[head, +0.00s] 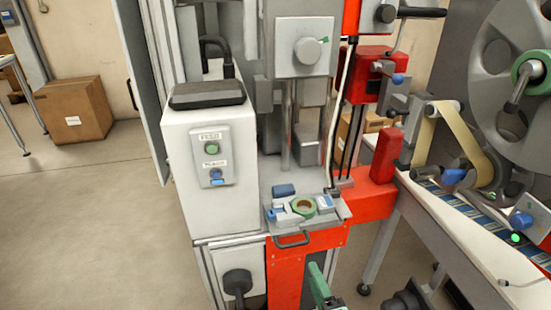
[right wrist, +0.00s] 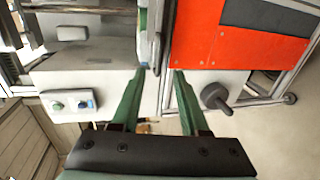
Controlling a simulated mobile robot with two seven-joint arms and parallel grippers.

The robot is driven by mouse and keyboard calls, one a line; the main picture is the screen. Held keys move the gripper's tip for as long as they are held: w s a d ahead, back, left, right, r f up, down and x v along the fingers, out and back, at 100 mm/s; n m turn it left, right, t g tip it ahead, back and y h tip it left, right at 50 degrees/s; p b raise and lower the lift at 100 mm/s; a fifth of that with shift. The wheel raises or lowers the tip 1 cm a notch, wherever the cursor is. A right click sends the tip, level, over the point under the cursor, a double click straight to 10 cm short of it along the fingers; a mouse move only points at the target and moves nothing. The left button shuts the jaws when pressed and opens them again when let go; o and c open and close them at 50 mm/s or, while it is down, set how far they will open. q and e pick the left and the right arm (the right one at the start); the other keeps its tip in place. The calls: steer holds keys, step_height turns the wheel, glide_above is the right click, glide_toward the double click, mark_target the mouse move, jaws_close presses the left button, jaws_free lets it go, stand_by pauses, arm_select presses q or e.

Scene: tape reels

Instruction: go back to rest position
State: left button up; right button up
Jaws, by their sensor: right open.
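My right gripper (head: 318,280) shows at the bottom centre of the head view as a green finger in front of the red machine front. The right wrist view shows both green fingers of this gripper (right wrist: 160,72) apart, with nothing held between them. A small green-rimmed tape reel (head: 304,207) lies on the grey fixture plate (head: 335,216), above and beyond the gripper and apart from it in the head view. My left gripper is not in view.
A white cabinet with a control panel (head: 211,155) stands left of the fixture. A handle (head: 292,240) juts out below the plate. A conveyor (head: 470,210) and large reel machine are at the right. Open floor (head: 110,225) lies at the left, with a cardboard box (head: 74,109) farther back.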

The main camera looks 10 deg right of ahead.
arm_select(q)
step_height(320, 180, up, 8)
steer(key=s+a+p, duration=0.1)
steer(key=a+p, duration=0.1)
steer(key=p, duration=0.8)
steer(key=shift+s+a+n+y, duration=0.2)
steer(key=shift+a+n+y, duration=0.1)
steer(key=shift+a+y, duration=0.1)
arm_select(e)
steer(key=s+d+f+m+g, duration=0.1)
steer(key=s+f+m+g, duration=0.2)
steer(key=s+m, duration=0.3)
steer(key=s+d+f+m+g+y, duration=0.1)
steer(key=s+f+m+g, duration=0.2)
steer(key=s+m, duration=0.4)
steer(key=f+m, duration=0.1)
steer(key=m, duration=0.3)
steer(key=shift+s+d+f, duration=0.25)
steer(key=shift+d+f, duration=0.15)
